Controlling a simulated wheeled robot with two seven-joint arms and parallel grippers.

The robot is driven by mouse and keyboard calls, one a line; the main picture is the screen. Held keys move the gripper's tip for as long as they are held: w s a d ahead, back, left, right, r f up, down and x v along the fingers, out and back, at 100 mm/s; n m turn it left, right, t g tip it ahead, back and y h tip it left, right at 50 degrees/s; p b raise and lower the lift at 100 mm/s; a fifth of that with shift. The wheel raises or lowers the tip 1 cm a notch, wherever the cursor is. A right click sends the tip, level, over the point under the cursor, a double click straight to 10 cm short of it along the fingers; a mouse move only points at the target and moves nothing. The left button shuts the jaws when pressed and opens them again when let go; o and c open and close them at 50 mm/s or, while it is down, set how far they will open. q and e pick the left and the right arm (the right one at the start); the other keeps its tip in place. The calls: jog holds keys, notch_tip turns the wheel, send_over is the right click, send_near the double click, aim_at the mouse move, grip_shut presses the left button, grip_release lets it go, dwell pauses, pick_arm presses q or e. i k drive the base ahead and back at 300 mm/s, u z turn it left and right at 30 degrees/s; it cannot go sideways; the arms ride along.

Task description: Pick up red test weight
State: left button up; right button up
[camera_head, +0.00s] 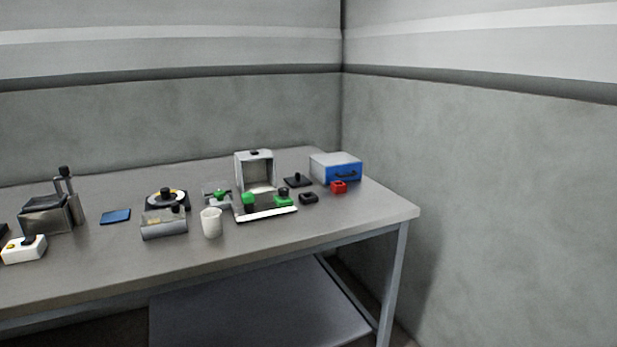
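A small red block (339,187), which looks like the red test weight, sits on the grey table at the right. It stands just in front of a blue and grey box with a dark handle (336,168). Its front and top show clearly. Neither of my grippers is in the head view.
Left of the red block are a small black piece (309,198), a black plate with a knob (298,181) and a grey frame device with green parts (256,171). A white cup (211,222) stands near the table's (330,225) middle. The table's right front corner is clear.

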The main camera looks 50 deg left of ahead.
aim_at(338, 187)
jog(key=u, duration=1.1)
jog(key=i, duration=1)
jog(key=u, duration=1.15)
